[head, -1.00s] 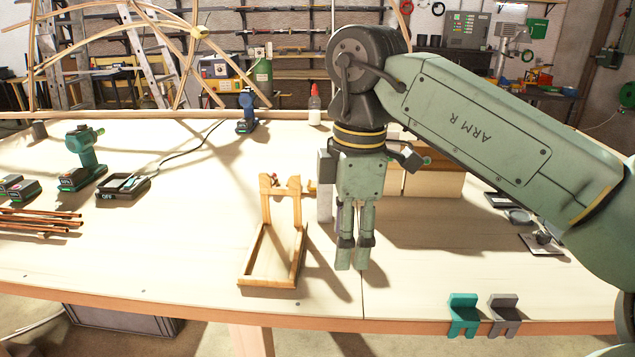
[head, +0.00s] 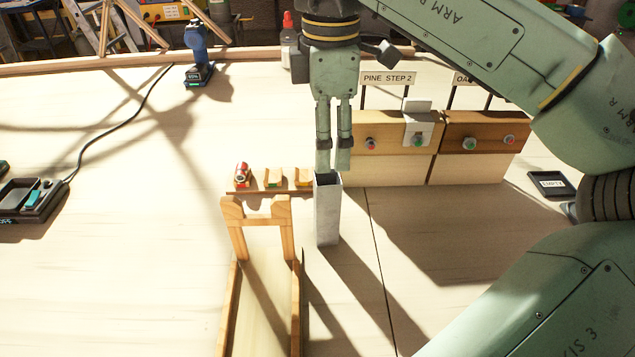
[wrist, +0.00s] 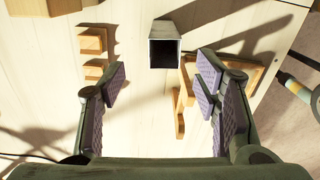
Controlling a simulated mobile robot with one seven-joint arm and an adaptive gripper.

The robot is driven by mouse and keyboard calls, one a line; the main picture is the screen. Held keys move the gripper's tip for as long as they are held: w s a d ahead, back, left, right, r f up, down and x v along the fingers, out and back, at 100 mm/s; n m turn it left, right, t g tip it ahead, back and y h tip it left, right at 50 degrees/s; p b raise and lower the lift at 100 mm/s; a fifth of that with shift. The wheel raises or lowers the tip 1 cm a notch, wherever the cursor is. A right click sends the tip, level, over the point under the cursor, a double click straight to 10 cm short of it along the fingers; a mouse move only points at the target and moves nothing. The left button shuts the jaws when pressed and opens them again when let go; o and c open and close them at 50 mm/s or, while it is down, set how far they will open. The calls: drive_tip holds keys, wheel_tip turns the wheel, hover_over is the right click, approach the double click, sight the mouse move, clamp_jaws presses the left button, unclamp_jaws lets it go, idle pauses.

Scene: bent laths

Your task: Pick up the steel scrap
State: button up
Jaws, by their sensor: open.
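The steel scrap (head: 327,218) looks like a pale grey, hollow square tube standing upright on the bench, its dark open end facing up. My gripper (head: 334,166) points down and shows just above the tube's top end in the head view. In the wrist view the tube (wrist: 164,31) is at the top centre, beyond the gap between the spread purple-padded fingers of my gripper (wrist: 160,84). The fingers are open with nothing between them. The tube appears apart from the fingers, though the head view makes the exact gap hard to judge.
A wooden frame (head: 232,300) stands left of the tube, close to it. Several small pieces lie on a narrow strip (head: 262,191) behind the frame. Wooden boxes with knobs (head: 470,165) stand behind right. A blue tool (head: 199,55) stands at the back left.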

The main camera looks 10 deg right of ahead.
sight(327, 195)
drive_tip(key=shift+w+f, duration=0.15)
drive_tip(key=shift+f, duration=0.15)
drive_tip(key=f+b, duration=0.2)
drive_tip(key=f, duration=0.1)
drive_tip(key=f+b, duration=0.2)
drive_tip(key=f, duration=0.1)
drive_tip(key=s+f+b, duration=0.1)
drive_tip(key=f+b, duration=0.2)
drive_tip(key=f, duration=0.1)
drive_tip(key=shift+f, duration=0.1)
drive_tip(key=shift+c, duration=0.2)
clamp_jaws()
